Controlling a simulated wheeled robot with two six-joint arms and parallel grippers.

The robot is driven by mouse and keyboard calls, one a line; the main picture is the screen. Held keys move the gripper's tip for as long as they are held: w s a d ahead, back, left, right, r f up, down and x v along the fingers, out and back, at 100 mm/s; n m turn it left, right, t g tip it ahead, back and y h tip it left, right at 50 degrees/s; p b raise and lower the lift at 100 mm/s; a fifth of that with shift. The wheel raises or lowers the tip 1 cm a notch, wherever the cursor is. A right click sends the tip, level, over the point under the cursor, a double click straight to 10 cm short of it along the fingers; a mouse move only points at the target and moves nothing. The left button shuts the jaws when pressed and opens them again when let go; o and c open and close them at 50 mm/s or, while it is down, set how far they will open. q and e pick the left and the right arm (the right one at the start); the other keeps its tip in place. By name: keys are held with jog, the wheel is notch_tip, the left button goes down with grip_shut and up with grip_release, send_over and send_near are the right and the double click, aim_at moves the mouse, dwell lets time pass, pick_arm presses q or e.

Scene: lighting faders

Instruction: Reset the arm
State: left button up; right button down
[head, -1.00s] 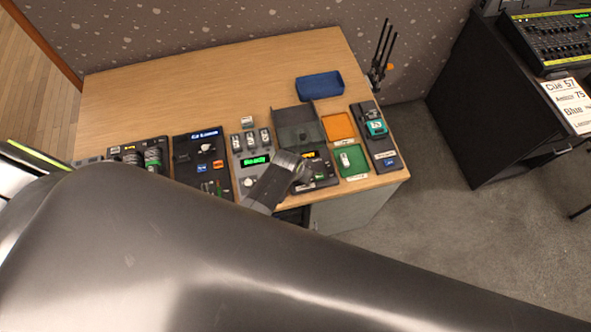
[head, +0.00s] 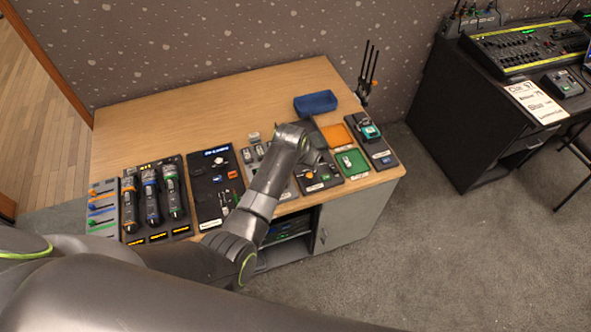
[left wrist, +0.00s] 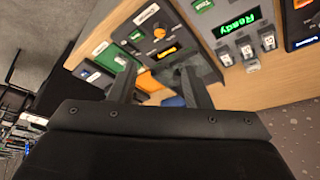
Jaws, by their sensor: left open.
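My left arm (head: 262,195) reaches in from the lower left in the head view, bent over the front edge of the wooden desk (head: 200,102). My left gripper (head: 319,158) is above the devices on the desk's right part, partly hidden by its own wrist. In the left wrist view, the two dark fingers of the gripper (left wrist: 158,82) are spread apart with nothing between them. Beyond them is a panel with an orange knob (left wrist: 159,33) and a lit display. My right gripper is not in view.
Microphones (head: 152,203), a black panel (head: 214,180), a green tray (head: 352,162), an orange tray (head: 338,136) and a blue bin (head: 316,103) are on the desk. A dark side desk (head: 470,120) carries a lighting console (head: 525,47). The desk's back left is clear.

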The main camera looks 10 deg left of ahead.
pick_arm(q)
jog(key=shift+w, duration=0.3)
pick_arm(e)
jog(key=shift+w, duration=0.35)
pick_arm(q)
jog(key=shift+s, duration=0.1)
